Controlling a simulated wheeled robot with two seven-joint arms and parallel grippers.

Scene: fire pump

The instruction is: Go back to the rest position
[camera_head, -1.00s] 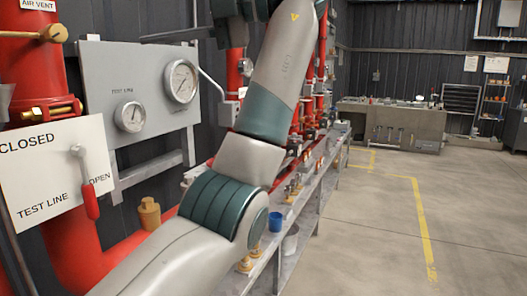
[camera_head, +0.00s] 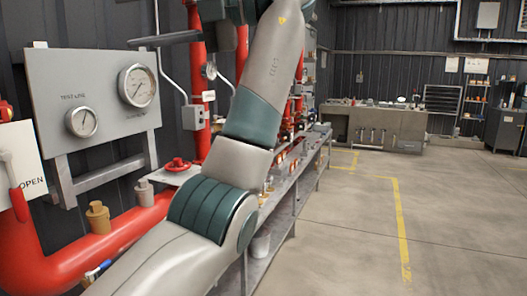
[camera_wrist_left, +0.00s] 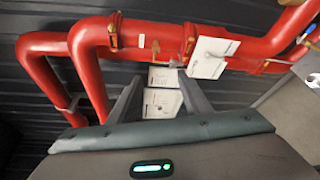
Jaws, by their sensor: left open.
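My left arm crosses the head view from the bottom left to the top. A dark finger of my left gripper (camera_wrist_left: 160,88) sticks out leftward near the top of that view, and the rest of the gripper is partly cut off or hidden. In the left wrist view its two dark fingers stand apart with nothing held between them. White plates (camera_wrist_left: 163,78) on the wall side show beyond the gap. My right gripper is in neither view.
A grey gauge panel (camera_head: 92,62) with two dials is at the left, above red pipes (camera_head: 40,245). A long metal shelf (camera_head: 285,205) runs along the wall behind my arm. A sink bench (camera_head: 375,128) is at the back. The floor (camera_head: 345,235) at the right is clear.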

